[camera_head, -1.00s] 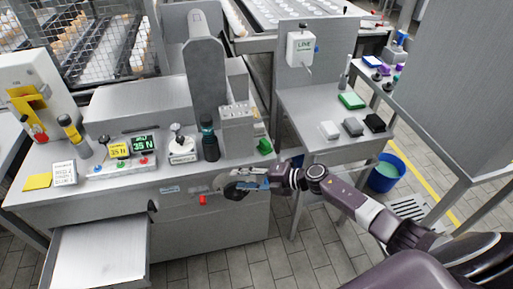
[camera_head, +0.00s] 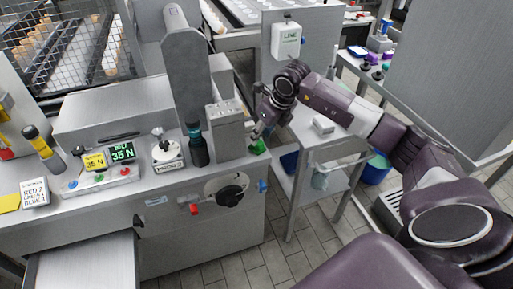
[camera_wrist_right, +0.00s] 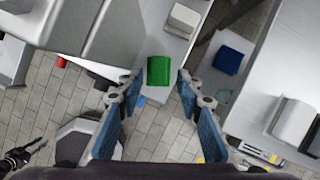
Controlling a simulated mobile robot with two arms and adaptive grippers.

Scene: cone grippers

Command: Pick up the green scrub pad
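A green block (camera_head: 258,147), which looks like the green scrub pad, sits at the right front corner of the machine's steel top. In the right wrist view the green block (camera_wrist_right: 158,68) lies ahead of and between my right fingertips, its surface ridged or rounded. My right gripper (camera_head: 262,127) is just above and behind it in the head view, partly hidden by the wrist. In the wrist view its blue-padded fingers (camera_wrist_right: 161,80) stand apart with nothing held. I cannot tell whether the fingers touch the block.
A grey box (camera_head: 225,130) and the tall machine column (camera_head: 185,70) stand left of my gripper. The side table at right holds a white block (camera_head: 322,124); a blue item (camera_head: 289,161) lies on its lower shelf. A rotary knob (camera_head: 231,196) is on the machine's front.

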